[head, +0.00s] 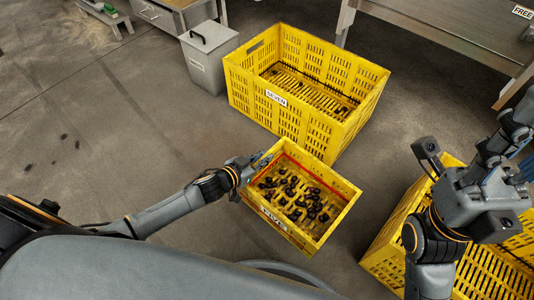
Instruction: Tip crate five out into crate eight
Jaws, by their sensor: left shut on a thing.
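Crate five (325,239) is a small yellow crate with a red line along its far inner wall. It stands level in the middle of the head view, with several small dark pieces spread over its bottom. Its front label is partly readable. My left gripper (256,166) is shut on the rim at its left far corner. Another yellow crate (383,243) stands at the right, largely hidden behind my right arm (470,205); its label does not show. I cannot make out the fingers of my right gripper.
A large yellow crate labelled SEVEN (245,97) stands just behind crate five, with a few dark bits inside. A grey bin (206,72) is to its left. A metal table (440,38) is at the back right.

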